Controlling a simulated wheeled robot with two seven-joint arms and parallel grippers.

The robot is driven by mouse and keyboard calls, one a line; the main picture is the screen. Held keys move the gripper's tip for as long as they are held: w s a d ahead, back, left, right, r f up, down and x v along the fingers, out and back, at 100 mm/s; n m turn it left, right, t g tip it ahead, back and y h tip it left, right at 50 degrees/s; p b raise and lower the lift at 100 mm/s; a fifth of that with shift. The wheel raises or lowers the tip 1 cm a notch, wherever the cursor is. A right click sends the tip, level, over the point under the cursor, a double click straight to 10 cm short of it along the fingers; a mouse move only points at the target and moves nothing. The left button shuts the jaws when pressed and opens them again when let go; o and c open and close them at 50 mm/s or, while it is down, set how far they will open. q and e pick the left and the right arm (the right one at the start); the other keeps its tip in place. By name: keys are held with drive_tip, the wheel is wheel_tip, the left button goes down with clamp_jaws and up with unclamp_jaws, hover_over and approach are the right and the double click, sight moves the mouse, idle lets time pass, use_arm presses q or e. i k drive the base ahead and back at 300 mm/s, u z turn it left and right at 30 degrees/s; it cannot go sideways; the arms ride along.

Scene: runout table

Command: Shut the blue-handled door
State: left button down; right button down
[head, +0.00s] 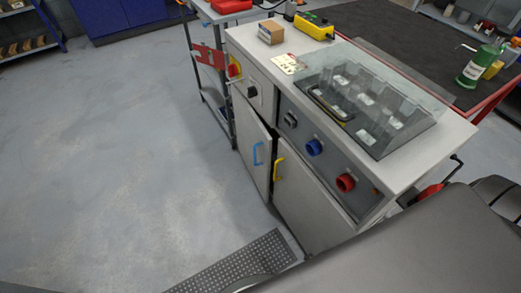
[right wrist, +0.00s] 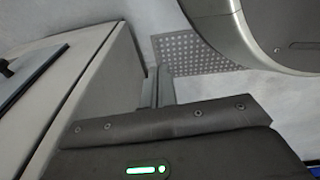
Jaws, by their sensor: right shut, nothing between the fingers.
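The blue-handled door (head: 248,142) is a pale grey panel on the front of a cabinet in the head view. Its blue handle (head: 257,153) is near its right edge. A dark gap shows along that edge, so the door stands slightly ajar. In the right wrist view, my right gripper (right wrist: 157,86) is shut and empty, beside a pale cabinet surface (right wrist: 75,85). No handle shows in that view, and I cannot tell whether the fingers touch anything. My left gripper is in neither view.
A yellow-handled door (head: 310,190) is right of the blue-handled one. Above are blue (head: 314,147) and red (head: 345,183) knobs and a clear cover (head: 375,95). A perforated step (head: 235,266) lies on the floor before the cabinet. Open floor is at left. My arm hides the lower right.

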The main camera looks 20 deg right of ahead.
sight(255, 142)
drive_tip(key=u, duration=1.6)
drive_tip(key=i, duration=1.6)
drive_tip(key=z, duration=3.25)
